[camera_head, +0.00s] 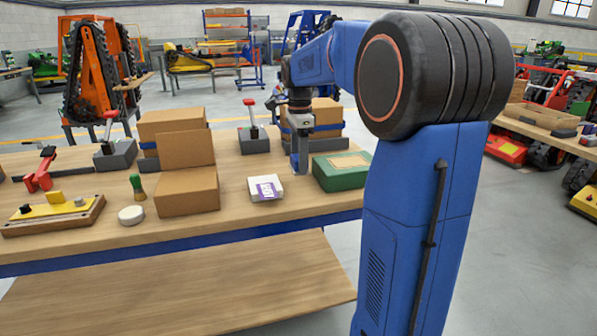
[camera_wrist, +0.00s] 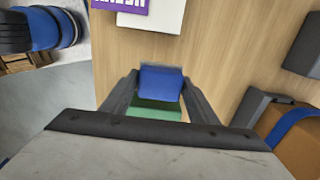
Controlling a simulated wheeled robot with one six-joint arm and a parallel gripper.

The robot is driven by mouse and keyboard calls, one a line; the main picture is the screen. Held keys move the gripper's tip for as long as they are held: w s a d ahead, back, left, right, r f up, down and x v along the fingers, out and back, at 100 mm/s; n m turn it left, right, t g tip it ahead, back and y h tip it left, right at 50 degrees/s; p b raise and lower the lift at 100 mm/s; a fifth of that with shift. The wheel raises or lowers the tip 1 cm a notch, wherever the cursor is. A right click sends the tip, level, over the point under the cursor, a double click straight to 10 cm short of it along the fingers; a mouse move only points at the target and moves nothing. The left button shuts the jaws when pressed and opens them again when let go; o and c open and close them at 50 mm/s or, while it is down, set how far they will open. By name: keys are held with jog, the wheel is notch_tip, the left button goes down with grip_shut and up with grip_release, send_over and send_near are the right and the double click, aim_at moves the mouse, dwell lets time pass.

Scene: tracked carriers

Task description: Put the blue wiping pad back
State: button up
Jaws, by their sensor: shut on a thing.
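The blue wiping pad (camera_wrist: 161,83) shows in the wrist view between the two fingers of my gripper (camera_wrist: 160,92), which is shut on it. A green surface shows just behind the pad between the fingers; I cannot tell whether it is part of what I hold or the green box. In the head view my gripper (camera_head: 299,167) points down over the table, between a white box with a purple label (camera_head: 266,188) and a green box (camera_head: 342,171).
The wooden table (camera_head: 240,218) also holds cardboard boxes (camera_head: 187,190), a green-handled tool (camera_head: 137,187), a white round thing (camera_head: 131,215), a yellow-topped fixture (camera_head: 54,212) and red-handled clamps (camera_head: 253,139). Bare wood lies at the table's front edge.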

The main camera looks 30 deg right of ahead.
jog(key=shift+f, duration=1.9)
jog(key=shift+f, duration=0.1)
jog(key=o, duration=1.3)
